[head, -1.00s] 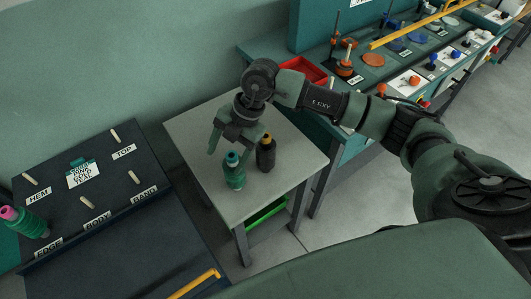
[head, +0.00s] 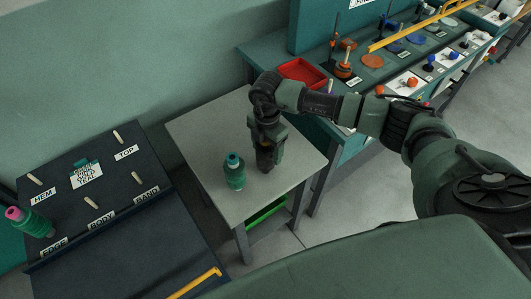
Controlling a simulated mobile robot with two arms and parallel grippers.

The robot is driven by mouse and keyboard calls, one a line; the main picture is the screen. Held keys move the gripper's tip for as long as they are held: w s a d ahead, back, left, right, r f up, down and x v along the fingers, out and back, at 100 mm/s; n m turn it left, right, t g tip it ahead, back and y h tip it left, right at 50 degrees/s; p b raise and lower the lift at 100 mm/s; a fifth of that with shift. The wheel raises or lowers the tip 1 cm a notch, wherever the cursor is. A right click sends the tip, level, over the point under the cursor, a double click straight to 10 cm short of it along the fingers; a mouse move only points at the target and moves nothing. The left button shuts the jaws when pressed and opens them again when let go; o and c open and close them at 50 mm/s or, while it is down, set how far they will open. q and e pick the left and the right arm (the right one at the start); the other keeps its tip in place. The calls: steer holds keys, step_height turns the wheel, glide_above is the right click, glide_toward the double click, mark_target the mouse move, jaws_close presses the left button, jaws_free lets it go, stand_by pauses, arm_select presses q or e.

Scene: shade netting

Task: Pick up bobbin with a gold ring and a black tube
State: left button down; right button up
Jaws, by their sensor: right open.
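The dark bobbin (head: 263,163) stands on the small grey table, mostly hidden by my right gripper. Its gold ring, seen a second ago, is now covered. My right gripper (head: 268,158) points down over this bobbin, open, with its fingers at the bobbin's sides. I cannot tell whether they touch it. A green bobbin with a teal top (head: 234,172) stands upright to the left, apart from the gripper. My left gripper is not in view.
The grey table (head: 205,140) has free room at its back left. A dark sorting board (head: 110,205) with pegs and labels stands left, holding a green bobbin with a pink top (head: 30,222). A red tray (head: 303,72) sits on the teal bench behind.

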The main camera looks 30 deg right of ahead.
steer(key=shift+c, duration=0.3)
jaws_close()
steer(key=shift+r, duration=0.1)
